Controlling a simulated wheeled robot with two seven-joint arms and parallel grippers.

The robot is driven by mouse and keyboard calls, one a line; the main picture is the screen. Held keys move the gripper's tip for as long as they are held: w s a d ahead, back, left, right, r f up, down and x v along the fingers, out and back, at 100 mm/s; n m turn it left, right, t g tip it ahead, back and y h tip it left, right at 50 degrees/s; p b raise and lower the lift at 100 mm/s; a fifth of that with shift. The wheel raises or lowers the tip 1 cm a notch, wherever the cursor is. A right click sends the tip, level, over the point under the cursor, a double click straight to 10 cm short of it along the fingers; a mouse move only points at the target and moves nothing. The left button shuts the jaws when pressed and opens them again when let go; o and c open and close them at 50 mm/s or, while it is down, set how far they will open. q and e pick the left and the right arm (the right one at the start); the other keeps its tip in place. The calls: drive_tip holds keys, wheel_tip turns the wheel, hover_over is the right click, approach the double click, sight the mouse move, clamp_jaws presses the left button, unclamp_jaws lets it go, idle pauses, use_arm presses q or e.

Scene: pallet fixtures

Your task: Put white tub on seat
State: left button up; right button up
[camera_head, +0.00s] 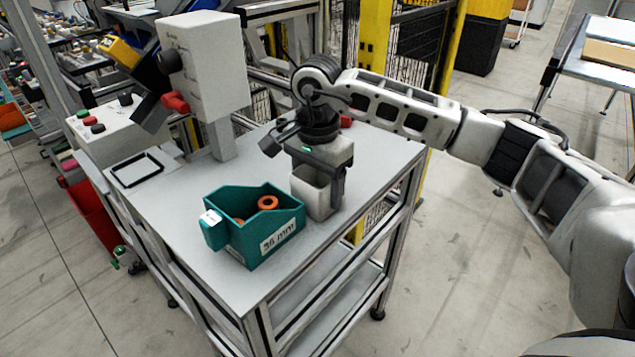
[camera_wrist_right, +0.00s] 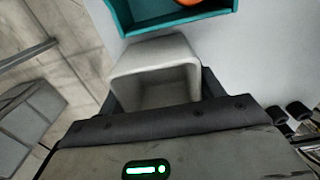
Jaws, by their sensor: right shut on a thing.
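The white tub (camera_head: 312,195) is a small open-topped square container, upright at the right part of the table. My right gripper (camera_head: 319,180) is shut on it, with its dark fingers on the tub's sides. In the right wrist view the tub (camera_wrist_right: 155,65) sits between the fingers, and it looks empty. I cannot tell whether its base touches the tabletop. A black square outline (camera_head: 116,178), which looks like the seat, lies empty on the table's left part, well apart from the tub. My left gripper is not in view.
A teal bin (camera_head: 225,238) with orange rings stands just left of the tub, between it and the table's front edge. A white box-like machine (camera_head: 213,75) on a post rises behind the table's middle. Bare grey tabletop (camera_head: 180,205) lies between bin and outline.

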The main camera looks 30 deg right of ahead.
drive_tip(key=shift+f, duration=0.15)
drive_tip(key=o, duration=1.1)
